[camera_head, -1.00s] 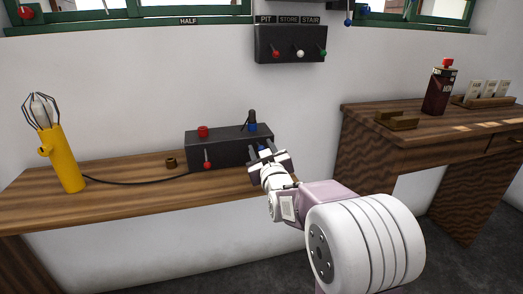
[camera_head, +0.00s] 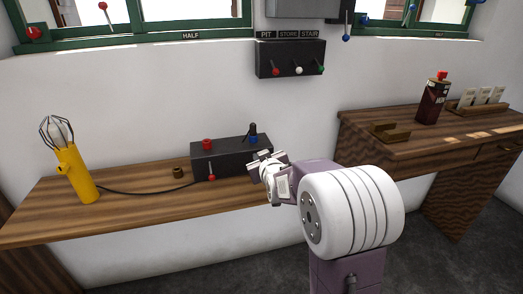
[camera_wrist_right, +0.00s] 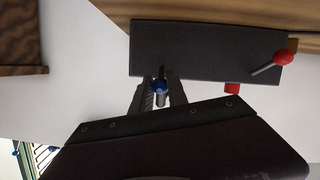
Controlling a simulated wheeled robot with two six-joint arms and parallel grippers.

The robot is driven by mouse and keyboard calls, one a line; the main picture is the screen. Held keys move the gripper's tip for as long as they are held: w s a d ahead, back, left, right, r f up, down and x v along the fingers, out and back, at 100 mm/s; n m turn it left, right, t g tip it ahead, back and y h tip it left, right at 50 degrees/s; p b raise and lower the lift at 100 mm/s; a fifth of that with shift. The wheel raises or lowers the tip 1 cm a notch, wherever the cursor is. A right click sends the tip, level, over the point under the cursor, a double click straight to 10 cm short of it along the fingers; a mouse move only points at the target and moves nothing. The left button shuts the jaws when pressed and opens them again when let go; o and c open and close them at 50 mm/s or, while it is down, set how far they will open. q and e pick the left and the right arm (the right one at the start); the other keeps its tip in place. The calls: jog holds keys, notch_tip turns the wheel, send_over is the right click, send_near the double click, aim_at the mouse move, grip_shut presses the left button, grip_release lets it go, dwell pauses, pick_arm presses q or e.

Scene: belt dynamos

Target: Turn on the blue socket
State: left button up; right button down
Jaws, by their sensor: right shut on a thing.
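A dark socket box (camera_head: 218,160) stands on the wooden bench. It has a red socket (camera_head: 207,144) and a blue socket (camera_head: 253,139) with a dark plug on its top. A red-knobbed lever (camera_head: 211,178) is on the front. My right gripper (camera_head: 265,158) is at the box's right front end, hiding that part in the head view. In the right wrist view, the right gripper (camera_wrist_right: 161,98) is shut around a blue-knobbed lever (camera_wrist_right: 160,87) at the edge of the box. My left gripper is not in view.
A yellow caged lamp (camera_head: 76,173) stands left on the bench (camera_head: 130,215), its cable running to the box. A wall switch panel (camera_head: 290,60) hangs above. A desk (camera_head: 400,142) with a dark bottle (camera_head: 432,103) stands right.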

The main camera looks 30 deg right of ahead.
jog(key=c, duration=1.3)
grip_release()
jog(key=p+v, duration=0.1)
jog(key=v, duration=0.8)
jog(key=shift+p, duration=0.35)
